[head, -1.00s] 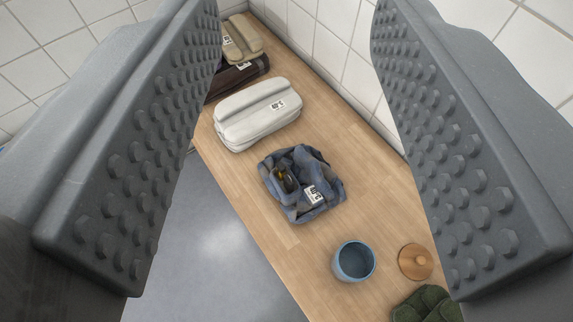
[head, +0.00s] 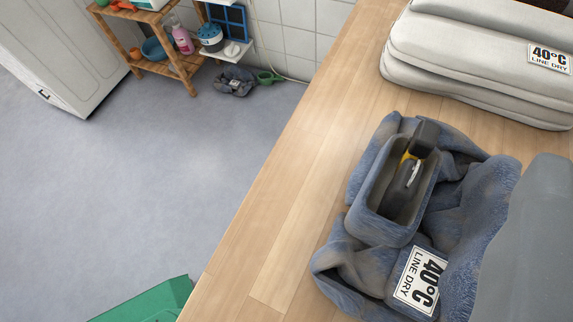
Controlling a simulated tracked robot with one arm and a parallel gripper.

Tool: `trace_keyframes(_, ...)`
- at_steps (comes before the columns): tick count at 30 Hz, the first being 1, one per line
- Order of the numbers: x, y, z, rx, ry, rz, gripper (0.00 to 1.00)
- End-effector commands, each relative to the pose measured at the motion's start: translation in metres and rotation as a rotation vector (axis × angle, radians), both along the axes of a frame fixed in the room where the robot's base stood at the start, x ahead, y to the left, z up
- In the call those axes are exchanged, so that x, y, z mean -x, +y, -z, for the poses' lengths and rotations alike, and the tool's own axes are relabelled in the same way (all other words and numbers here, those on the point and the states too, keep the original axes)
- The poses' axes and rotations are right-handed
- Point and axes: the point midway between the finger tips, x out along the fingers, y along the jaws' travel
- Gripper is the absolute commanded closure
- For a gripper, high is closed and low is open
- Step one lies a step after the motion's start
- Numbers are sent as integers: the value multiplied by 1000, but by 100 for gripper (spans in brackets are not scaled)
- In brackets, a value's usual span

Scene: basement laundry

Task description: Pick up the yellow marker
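A crumpled blue cloth (head: 353,265) lies on the wooden worktop, with a "40°C LINE DRY" label (head: 420,281). A box-like pocket in it holds a small thing with a yellow part (head: 408,158), a dark block-like end and a pale piece. This is the only yellow I see near the cloth; I cannot tell for certain that it is the marker. The pocket walls hide its lower part. One grey part of my gripper (head: 545,245) shows at the right edge, in front of the cloth's right side. The other finger is out of view, so its opening is unclear.
A pale folded stack (head: 470,65) with its own label lies behind the cloth. The wooden worktop (head: 275,235) is bare left of the cloth, then drops to the grey floor. A wooden shelf (head: 165,68), a white appliance (head: 65,50) and a green object (head: 150,302) stand beyond.

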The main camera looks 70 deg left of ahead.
Motion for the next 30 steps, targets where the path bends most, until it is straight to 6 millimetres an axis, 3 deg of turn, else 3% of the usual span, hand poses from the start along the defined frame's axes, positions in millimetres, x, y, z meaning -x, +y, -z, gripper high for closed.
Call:
trace_keyframes(1, 10, 5, 20, -42, 32, -31, 60)
trace_keyframes(3, 23, 12, 38, -91, 63, -68, 60)
trace_keyframes(8, 35, 24, 56, -151, 94, -113, 60)
trace_keyframes(21, -17, 61, 85, -157, 96, -120, 60)
trace_keyframes(30, -31, 69, 91, -157, 95, -116, 60)
